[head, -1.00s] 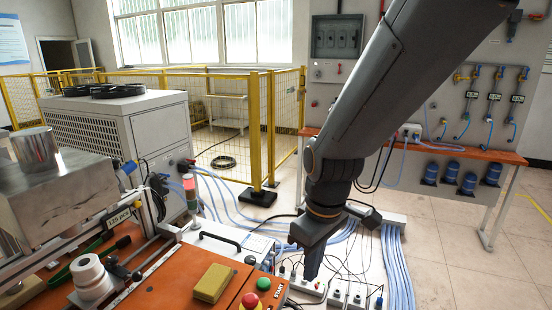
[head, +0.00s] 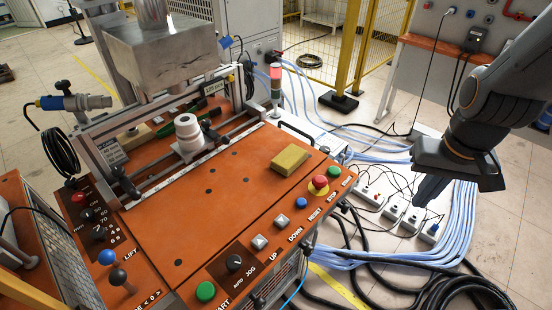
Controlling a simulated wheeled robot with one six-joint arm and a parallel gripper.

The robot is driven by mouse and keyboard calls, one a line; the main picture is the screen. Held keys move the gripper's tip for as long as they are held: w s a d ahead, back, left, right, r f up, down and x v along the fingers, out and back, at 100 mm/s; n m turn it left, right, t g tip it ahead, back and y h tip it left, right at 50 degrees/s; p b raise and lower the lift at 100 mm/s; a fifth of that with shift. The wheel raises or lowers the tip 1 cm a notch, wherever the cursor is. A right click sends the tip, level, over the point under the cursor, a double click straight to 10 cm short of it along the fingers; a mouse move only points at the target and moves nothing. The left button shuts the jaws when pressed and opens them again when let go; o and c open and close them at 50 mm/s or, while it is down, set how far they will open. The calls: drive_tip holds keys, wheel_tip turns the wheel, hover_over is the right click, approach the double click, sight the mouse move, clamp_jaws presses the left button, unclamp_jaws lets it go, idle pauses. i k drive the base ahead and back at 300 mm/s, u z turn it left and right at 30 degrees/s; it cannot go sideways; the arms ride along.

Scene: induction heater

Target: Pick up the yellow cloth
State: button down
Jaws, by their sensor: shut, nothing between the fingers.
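The yellow cloth (head: 290,160) is a small folded block. It lies flat on the orange top of the induction heater (head: 215,215), near its right edge, behind the red stop button. My gripper (head: 427,200) hangs at the right of the view, pointing down, past the machine's right side. Its fingers are shut and empty. It is well apart from the cloth, to its right, over the floor with cables and power strips.
A red emergency button (head: 320,183) and a green button (head: 334,171) stand close to the cloth. A white cylinder (head: 188,132) on a rail and a metal block (head: 160,55) rise at the back left. Several power strips (head: 395,207) lie on the floor below my gripper.

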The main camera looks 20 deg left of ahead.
sight(292, 156)
drive_tip(key=u, duration=1.55)
drive_tip(key=k, duration=1.45)
drive_tip(key=u, duration=0.15)
drive_tip(key=i, duration=0.5)
drive_tip(key=z, duration=0.65)
drive_tip(key=i, duration=1.25)
drive_tip(key=u, duration=0.65)
